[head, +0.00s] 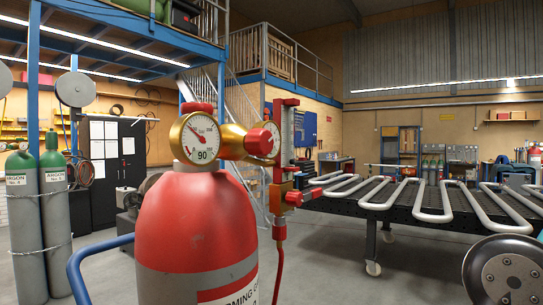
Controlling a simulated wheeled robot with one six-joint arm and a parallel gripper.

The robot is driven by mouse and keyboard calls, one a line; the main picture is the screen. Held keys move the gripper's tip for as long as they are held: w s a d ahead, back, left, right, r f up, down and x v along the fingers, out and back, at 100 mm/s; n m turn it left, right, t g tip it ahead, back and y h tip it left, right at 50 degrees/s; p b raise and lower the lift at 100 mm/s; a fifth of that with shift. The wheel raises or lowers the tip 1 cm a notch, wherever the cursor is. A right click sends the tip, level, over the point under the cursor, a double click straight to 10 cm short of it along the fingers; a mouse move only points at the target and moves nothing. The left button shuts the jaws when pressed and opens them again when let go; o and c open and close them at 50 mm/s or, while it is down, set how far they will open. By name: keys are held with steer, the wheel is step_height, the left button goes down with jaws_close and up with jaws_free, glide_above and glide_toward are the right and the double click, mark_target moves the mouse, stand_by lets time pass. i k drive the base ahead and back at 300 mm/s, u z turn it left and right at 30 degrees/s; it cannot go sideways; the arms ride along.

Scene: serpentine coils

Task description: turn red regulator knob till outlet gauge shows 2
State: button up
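A red gas cylinder (195,225) stands upright in the front centre. A brass regulator (232,141) sits at its top. The red regulator knob (259,142) is on the regulator's right side. A white-faced gauge (273,133) lies right behind the knob, which covers much of its face; its reading cannot be told. My gripper is not in view, and nothing is seen touching the knob.
A red upright fitting with a red-handled valve (293,198) and a red hose (279,262) is close right of the knob. A blue curved bar (82,262) is at front left. Grey argon cylinders (55,220) stand left. A dark table (400,205) with serpentine coils fills the right.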

mark_target(293, 199)
steer(key=u, duration=1.55)
steer(key=k, duration=0.9)
steer(key=z, duration=0.85)
steer(key=i, duration=0.5)
steer(key=u, duration=0.05)
